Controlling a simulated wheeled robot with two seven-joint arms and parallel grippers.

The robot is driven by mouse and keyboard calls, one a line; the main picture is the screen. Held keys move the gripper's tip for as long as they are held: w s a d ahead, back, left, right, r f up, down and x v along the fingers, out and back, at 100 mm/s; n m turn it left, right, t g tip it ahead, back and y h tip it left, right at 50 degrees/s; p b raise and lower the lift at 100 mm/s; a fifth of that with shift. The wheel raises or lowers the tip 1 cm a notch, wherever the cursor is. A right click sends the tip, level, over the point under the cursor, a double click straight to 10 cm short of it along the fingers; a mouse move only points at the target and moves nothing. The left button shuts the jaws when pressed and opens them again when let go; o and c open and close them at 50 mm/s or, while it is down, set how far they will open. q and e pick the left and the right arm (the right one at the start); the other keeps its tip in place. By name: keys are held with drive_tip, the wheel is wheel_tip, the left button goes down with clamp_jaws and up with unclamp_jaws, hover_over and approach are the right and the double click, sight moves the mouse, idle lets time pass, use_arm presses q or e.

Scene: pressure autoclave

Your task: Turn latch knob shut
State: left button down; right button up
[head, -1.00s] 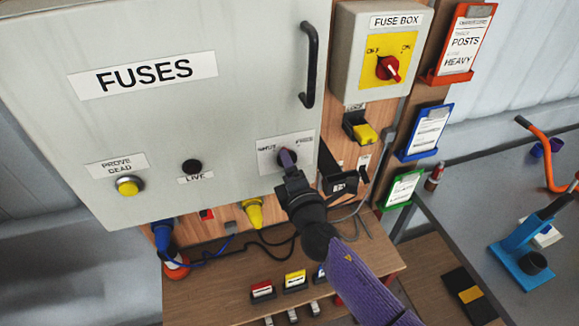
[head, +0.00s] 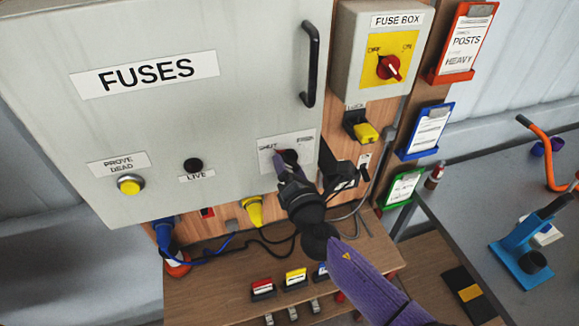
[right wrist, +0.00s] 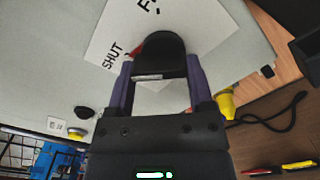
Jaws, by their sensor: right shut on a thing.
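The latch knob (head: 291,157) is a dark round knob on a white label at the lower right of the grey FUSES door (head: 150,130). The label reads SHUT on its left; the word on its right is hard to read. My right gripper (head: 282,168) is at the knob, partly hiding it. In the right wrist view the black knob (right wrist: 159,55) sits between the two purple fingers, which are shut on it. A red mark shows beside the knob there. Where the knob points is unclear. My left gripper is not in view.
A black door handle (head: 309,65) is above the knob. The fuse box (head: 350,75) with a red switch and a yellow lock piece (head: 366,132) are to the right. A yellow PROVE DEAD button (head: 129,187) is at left. Below, a wooden shelf (head: 215,290) holds coloured fuses.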

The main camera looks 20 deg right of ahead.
idle(0.4)
drive_tip(key=o, duration=1.3)
drive_tip(key=shift+c, duration=0.2)
drive_tip(key=s, duration=1)
drive_tip(key=shift+d+b, duration=0.15)
drive_tip(key=shift+b, duration=0.2)
drive_tip(key=shift+f, duration=0.1)
